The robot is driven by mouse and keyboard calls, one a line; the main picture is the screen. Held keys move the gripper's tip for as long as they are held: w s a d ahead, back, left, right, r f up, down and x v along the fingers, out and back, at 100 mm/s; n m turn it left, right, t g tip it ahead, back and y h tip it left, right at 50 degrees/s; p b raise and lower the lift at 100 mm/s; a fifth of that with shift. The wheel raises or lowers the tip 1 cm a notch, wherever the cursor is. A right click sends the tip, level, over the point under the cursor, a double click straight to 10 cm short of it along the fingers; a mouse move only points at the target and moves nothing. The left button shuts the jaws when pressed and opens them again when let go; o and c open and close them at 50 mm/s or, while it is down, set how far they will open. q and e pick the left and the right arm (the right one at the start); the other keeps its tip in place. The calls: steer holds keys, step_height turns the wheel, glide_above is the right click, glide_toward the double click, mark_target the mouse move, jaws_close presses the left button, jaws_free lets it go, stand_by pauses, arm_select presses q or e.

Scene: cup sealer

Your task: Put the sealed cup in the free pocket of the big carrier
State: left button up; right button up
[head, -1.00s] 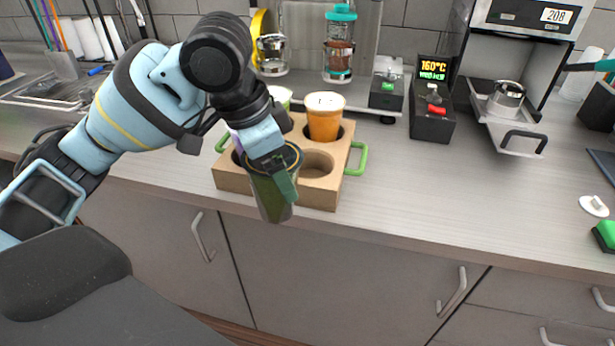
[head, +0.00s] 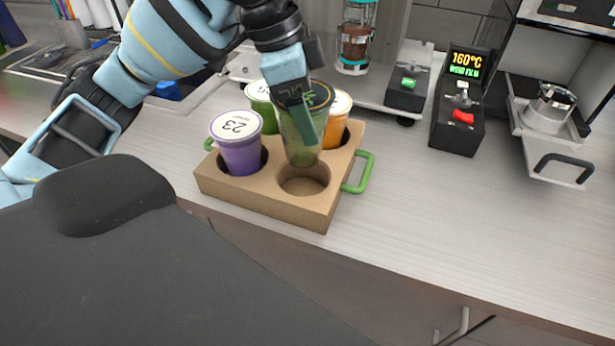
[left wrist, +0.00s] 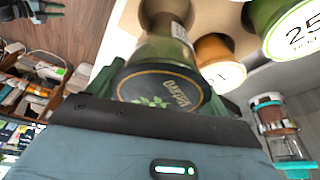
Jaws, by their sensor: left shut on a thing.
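The sealed cup (head: 301,135) is green and see-through with a dark lid. My left gripper (head: 302,105) is shut on it near the top and holds it tilted above the carrier's free pocket (head: 303,181). Its base overlaps the pocket's far edge in the head view; I cannot tell if it has entered. The left wrist view shows the lid (left wrist: 163,88) close between the fingers. The big carrier (head: 262,204) is brown with green handles. It holds a purple cup (head: 240,154), a green cup (head: 260,98) and an orange cup (head: 335,130). My right gripper is not in view.
The counter right of the carrier is clear (head: 430,220). Behind it stand a small box with a green switch (head: 408,83), a temperature controller (head: 462,100) and a metal pot (head: 549,108). A jar with teal parts (head: 356,38) stands at the back.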

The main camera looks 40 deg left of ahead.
mark_target(306, 156)
arm_select(q)
step_height(306, 156, down, 4)
steer(key=shift+f+b, duration=0.1)
steer(key=shift+b, duration=0.35)
steer(key=shift+f, duration=0.6)
step_height(306, 156, down, 4)
steer(key=shift+f+b, duration=0.2)
steer(key=shift+b, duration=0.35)
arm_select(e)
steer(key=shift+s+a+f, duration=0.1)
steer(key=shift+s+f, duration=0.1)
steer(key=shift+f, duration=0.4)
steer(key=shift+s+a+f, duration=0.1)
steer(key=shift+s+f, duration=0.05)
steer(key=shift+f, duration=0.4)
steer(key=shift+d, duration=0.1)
arm_select(q)
steer(key=o, duration=0.9)
steer(key=shift+f, duration=0.1)
steer(key=o, duration=0.4)
steer(key=shift+c, duration=0.2)
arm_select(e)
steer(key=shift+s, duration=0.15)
